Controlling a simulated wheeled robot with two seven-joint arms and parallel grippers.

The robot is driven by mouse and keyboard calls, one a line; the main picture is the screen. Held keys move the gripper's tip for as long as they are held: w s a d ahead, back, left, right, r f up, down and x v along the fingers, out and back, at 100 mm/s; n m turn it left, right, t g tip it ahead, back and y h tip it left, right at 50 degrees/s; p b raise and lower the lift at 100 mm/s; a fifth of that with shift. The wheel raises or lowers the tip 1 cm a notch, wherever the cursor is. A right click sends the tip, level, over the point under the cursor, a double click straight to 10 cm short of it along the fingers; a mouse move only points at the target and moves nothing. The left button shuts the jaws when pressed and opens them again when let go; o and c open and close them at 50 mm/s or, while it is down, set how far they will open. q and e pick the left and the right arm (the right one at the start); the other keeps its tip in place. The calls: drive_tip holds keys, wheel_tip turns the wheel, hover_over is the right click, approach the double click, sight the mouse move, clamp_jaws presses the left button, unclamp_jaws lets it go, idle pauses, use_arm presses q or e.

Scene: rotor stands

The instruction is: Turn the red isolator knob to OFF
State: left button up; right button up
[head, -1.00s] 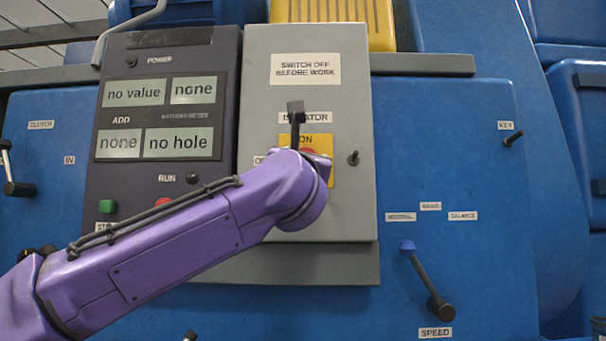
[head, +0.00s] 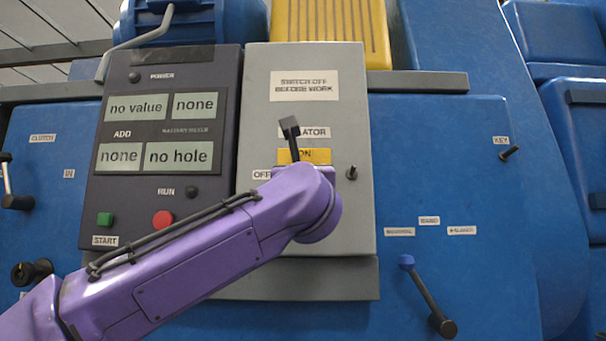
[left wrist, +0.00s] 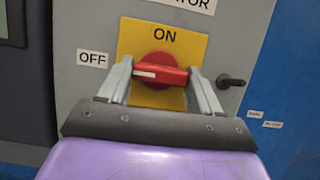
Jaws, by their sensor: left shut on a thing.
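The red isolator knob (left wrist: 160,70) sits on a yellow plate (left wrist: 150,36) in the left wrist view. Its grip bar lies nearly level, and the white mark is on its left end, on the side of the OFF label (left wrist: 92,58). The ON label (left wrist: 165,37) is above it. My left gripper (left wrist: 160,74) is shut on the knob, one finger at each end of the bar. In the head view my purple left wrist hides the knob; the plate's ON part (head: 304,156) shows above it. My right gripper is in neither view.
The grey isolator box (head: 350,215) has a small dark peg (head: 352,173) right of the knob. At left is a dark panel with displays, a green button (head: 105,219) and a red button (head: 163,219). A speed lever (head: 423,295) stands out at lower right.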

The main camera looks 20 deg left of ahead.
use_arm(q)
drive_tip(key=o, duration=1.1)
drive_tip(key=shift+c, duration=0.2)
drive_tip(key=b+v, duration=0.3)
drive_tip(key=v, duration=0.7)
drive_tip(key=shift+s+b, duration=0.25)
drive_tip(key=shift+b, duration=0.15)
drive_tip(key=shift+d+f, duration=0.1)
